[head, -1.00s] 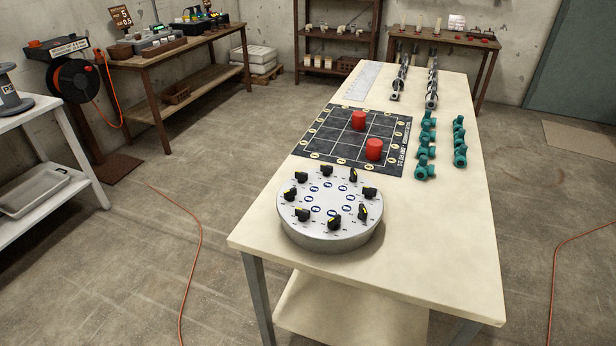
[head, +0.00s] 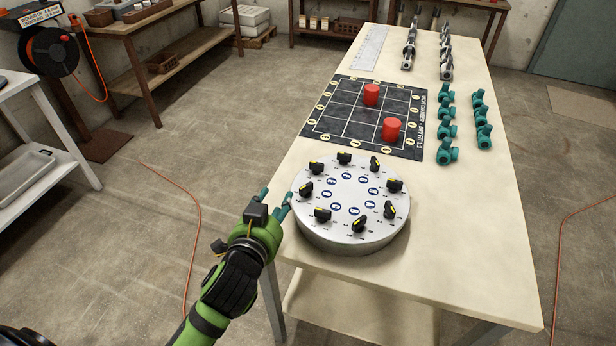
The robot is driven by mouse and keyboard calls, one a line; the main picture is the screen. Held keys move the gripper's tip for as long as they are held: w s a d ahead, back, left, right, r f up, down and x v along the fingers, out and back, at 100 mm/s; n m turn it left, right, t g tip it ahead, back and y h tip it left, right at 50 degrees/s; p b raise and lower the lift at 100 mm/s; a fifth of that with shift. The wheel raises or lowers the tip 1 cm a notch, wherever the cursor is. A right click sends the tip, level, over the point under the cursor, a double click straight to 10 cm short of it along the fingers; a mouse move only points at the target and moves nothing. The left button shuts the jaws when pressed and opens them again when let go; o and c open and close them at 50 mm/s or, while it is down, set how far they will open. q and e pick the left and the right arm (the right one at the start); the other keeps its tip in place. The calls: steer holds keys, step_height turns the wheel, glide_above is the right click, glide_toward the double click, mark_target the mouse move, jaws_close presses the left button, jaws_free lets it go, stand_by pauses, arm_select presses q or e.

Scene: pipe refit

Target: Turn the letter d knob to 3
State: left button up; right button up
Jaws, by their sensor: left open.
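A round grey dial plate (head: 350,243) stands on the near left part of the pale table. Several black knobs with yellow marks ring its top, such as the near left knob (head: 322,215) and the near right knob (head: 359,223). Blue badges lie inside the ring; their letters are too small to read, so I cannot tell which knob is d. My left gripper (head: 277,199), green and black with teal fingertips, is open at the plate's left edge. It is apart from the knobs as far as I can see. My right gripper is out of view.
A black grid mat (head: 345,118) with two red cylinders (head: 392,130) lies behind the plate. Teal pipe fittings (head: 446,150) stand in two rows to its right. Metal fittings (head: 446,62) and a pale ruler-like plate (head: 369,46) lie farther back. The table's near right part is clear.

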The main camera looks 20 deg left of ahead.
arm_select(q)
steer(key=w+d+r+m+t+h, duration=0.25)
steer(key=d+r+m+h, duration=0.3)
steer(key=r, duration=0.35)
steer(key=w+d+r+m+t+h, duration=0.1)
steer(key=d+r+m+t+h, duration=0.45)
steer(key=r, duration=0.45)
steer(key=s+d+r+m+g+h, duration=0.1)
steer(key=s+d+m+g+h, duration=0.1)
steer(key=d+m+g+h, duration=0.45)
steer(key=s+d+r+m+g+h, duration=0.15)
steer(key=m+g+h, duration=0.3)
steer(key=m, duration=0.45)
steer(key=m+g+y, duration=0.8)
steer(key=m+y, duration=0.3)
steer(key=y, duration=0.7)
glide_toward(305, 185)
steer(key=f, duration=0.2)
steer(key=shift+w+d+f, duration=0.2)
steer(key=shift+w, duration=0.35)
steer(key=shift+p+x, duration=0.85)
steer(key=shift+x, duration=2.35)
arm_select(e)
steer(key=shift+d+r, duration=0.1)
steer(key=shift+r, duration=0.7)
